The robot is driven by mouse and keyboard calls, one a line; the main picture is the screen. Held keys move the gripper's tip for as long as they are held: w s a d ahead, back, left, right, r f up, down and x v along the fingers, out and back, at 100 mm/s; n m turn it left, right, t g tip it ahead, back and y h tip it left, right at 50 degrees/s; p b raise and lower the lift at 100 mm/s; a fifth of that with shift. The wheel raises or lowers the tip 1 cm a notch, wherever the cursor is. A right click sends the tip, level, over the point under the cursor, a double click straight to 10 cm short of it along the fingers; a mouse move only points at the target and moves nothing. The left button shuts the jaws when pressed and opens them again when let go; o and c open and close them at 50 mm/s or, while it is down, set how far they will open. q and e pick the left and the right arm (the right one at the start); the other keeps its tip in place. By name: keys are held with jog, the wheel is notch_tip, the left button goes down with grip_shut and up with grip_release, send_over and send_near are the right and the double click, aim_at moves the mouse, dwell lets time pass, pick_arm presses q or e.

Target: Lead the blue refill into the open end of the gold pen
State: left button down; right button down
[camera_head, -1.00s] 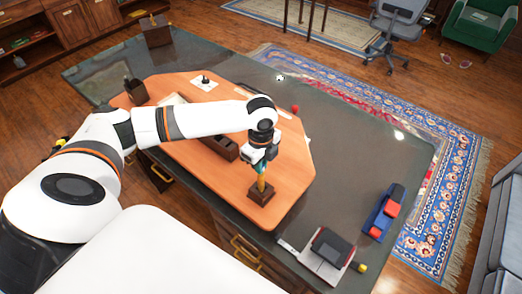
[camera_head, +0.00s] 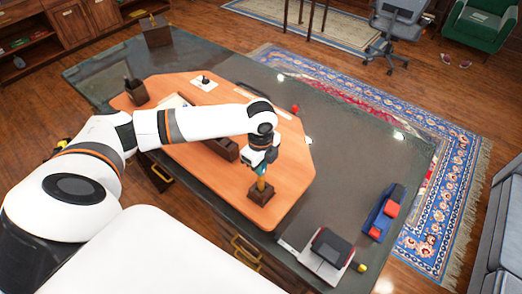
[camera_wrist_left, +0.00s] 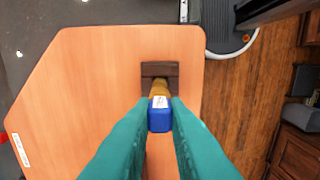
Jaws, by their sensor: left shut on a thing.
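The gold pen (camera_head: 261,184) stands upright in a small dark wood block (camera_head: 262,197) near the front right of the orange desk board. In the left wrist view the gold pen (camera_wrist_left: 159,88) shows in front of the block (camera_wrist_left: 159,69). My left gripper (camera_head: 262,170) is right above the pen, pointing down. Its teal fingers are shut on the blue refill (camera_wrist_left: 159,116), whose blue end with a white label faces the wrist camera. The refill lines up with the pen. Its lower tip is hidden, so I cannot tell how deep it sits in the pen. My right gripper is not in view.
The orange board (camera_head: 290,150) lies on a dark desk top (camera_head: 350,150). A dark wooden tray (camera_head: 222,148) is left of the gripper. A notebook with a dark device (camera_head: 330,246) and a blue-red object (camera_head: 383,214) lie at the right. Board right of the pen is clear.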

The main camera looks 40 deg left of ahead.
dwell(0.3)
pick_arm(q)
jog(key=c, duration=1.3)
grip_release()
jog(key=shift+w+r, duration=0.1)
jog(key=shift+r, duration=0.4)
notch_tip(320, 180, up, 11)
jog(key=shift+f+b, duration=0.1)
jog(key=shift+b, duration=1.15)
